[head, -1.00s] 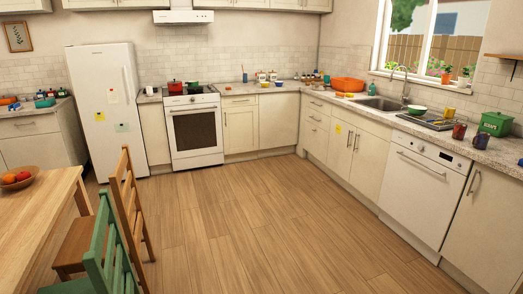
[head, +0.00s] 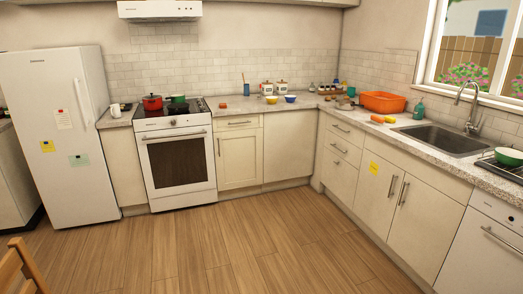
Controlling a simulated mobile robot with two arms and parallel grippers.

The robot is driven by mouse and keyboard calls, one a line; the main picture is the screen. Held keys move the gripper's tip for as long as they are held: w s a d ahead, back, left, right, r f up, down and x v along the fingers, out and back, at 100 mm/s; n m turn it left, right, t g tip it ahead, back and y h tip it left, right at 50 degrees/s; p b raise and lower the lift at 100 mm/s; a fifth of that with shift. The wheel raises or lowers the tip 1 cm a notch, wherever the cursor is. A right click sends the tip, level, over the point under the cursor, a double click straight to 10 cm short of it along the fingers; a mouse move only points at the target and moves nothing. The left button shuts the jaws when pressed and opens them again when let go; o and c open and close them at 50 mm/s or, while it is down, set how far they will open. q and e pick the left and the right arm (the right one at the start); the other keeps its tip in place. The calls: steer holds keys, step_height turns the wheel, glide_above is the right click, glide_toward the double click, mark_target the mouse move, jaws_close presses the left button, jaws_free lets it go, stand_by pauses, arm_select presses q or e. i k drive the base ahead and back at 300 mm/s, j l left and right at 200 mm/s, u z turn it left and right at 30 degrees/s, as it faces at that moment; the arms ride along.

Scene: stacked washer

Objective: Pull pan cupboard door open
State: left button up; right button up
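Several cream cupboard doors show in the head view, and all of them are shut. One framed door (head: 239,161) with an upright handle at its left edge sits under a drawer just right of the oven. A plain panel (head: 289,147) is beside it in the corner. A pair of doors (head: 398,212) with upright handles is under the sink, with a yellow note on the left one. A narrow plain front (head: 123,166) is left of the oven. No label shows which is the pan cupboard. Neither of my grippers is in view.
The wooden floor (head: 220,250) ahead is clear. A chair corner (head: 22,268) shows at bottom left. A white oven (head: 178,165) and fridge (head: 58,140) stand along the back. A red pot (head: 152,103) is on the stove. A dishwasher (head: 485,250) is at right.

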mark_target(240, 154)
steer(key=i, duration=2.65)
